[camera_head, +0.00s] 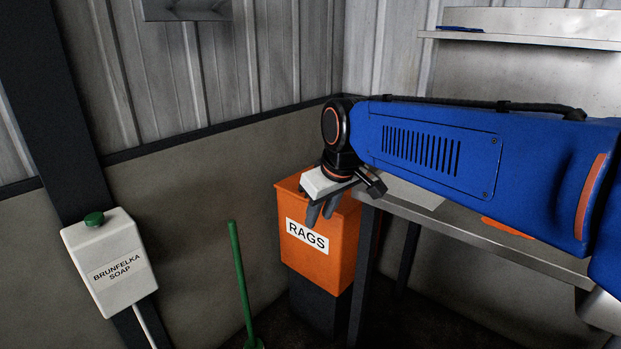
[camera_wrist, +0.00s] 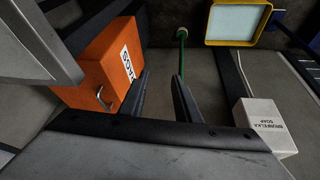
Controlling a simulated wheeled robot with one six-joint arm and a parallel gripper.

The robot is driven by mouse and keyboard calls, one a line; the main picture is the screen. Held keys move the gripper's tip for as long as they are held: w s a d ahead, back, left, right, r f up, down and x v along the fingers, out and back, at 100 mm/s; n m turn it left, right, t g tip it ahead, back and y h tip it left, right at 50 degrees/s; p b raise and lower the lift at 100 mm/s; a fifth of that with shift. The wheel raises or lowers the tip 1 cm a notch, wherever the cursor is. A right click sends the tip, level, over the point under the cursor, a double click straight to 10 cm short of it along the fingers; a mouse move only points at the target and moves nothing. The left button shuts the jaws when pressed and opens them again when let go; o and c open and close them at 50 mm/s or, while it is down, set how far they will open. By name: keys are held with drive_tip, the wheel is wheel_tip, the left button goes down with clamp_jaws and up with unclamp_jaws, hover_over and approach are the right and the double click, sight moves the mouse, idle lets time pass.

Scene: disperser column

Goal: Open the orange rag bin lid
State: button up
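The orange rag bin (camera_head: 340,262), labelled RAGS, stands in the corner beside the bench. Its lid (camera_head: 290,184) looks shut in the head view, partly hidden by my gripper. In the wrist view the orange bin (camera_wrist: 85,60) is at the left, with a metal handle (camera_wrist: 104,98) on the face beside the label. My gripper (camera_head: 322,214) points down in front of the bin's upper front edge in the head view. In the wrist view my gripper's fingers (camera_wrist: 161,82) are apart with nothing between them, to the right of the handle and not touching it.
A metal bench (camera_head: 470,229) adjoins the bin on the right, under my arm. A green pole (camera_head: 239,280) stands left of the bin. A white soap dispenser (camera_head: 108,275) is further left. A yellow-framed panel (camera_wrist: 238,42) shows in the wrist view.

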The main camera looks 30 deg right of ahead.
drive_tip(key=w+d+r+n, duration=0.1)
drive_tip(key=w+d+r, duration=0.3)
drive_tip(key=w+d, duration=0.45)
drive_tip(key=w+d+r+n, duration=0.2)
drive_tip(key=w+d+r, duration=0.3)
drive_tip(key=w, duration=0.7)
drive_tip(key=x, duration=1.7)
drive_tip(key=shift+d+f, duration=0.2)
drive_tip(key=shift+d, duration=0.15)
clamp_jaws()
